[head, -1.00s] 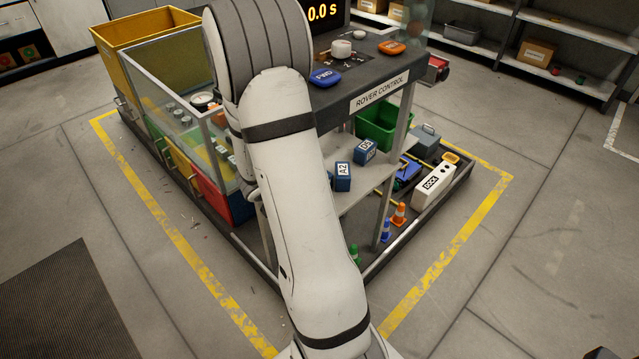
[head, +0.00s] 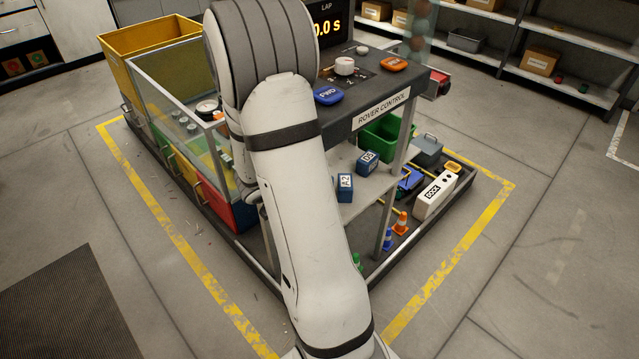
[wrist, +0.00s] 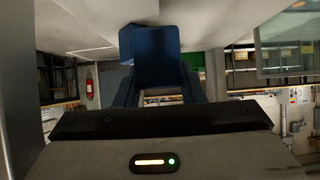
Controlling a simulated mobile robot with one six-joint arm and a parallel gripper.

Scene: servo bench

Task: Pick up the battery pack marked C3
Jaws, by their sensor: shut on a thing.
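In the wrist view, my gripper (wrist: 158,84) is shut on a blue battery pack (wrist: 150,52), held at the fingertips close to a pale surface. No mark can be read on this pack, so I cannot tell whether it is C3. In the head view, my gripper and the held pack are hidden behind my arm. Two other blue packs, marked A2 (head: 345,187) and seemingly D5 (head: 367,162), stand on the grey shelf (head: 372,192) under the console. No C3 mark shows in either view.
The rover control console (head: 375,100) overhangs the shelf. A green bin (head: 382,137), a white DOCK block (head: 434,194) and small cones (head: 401,224) lie to the right. A clear-walled case (head: 180,105) stands left. The floor outside the yellow tape is mostly open.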

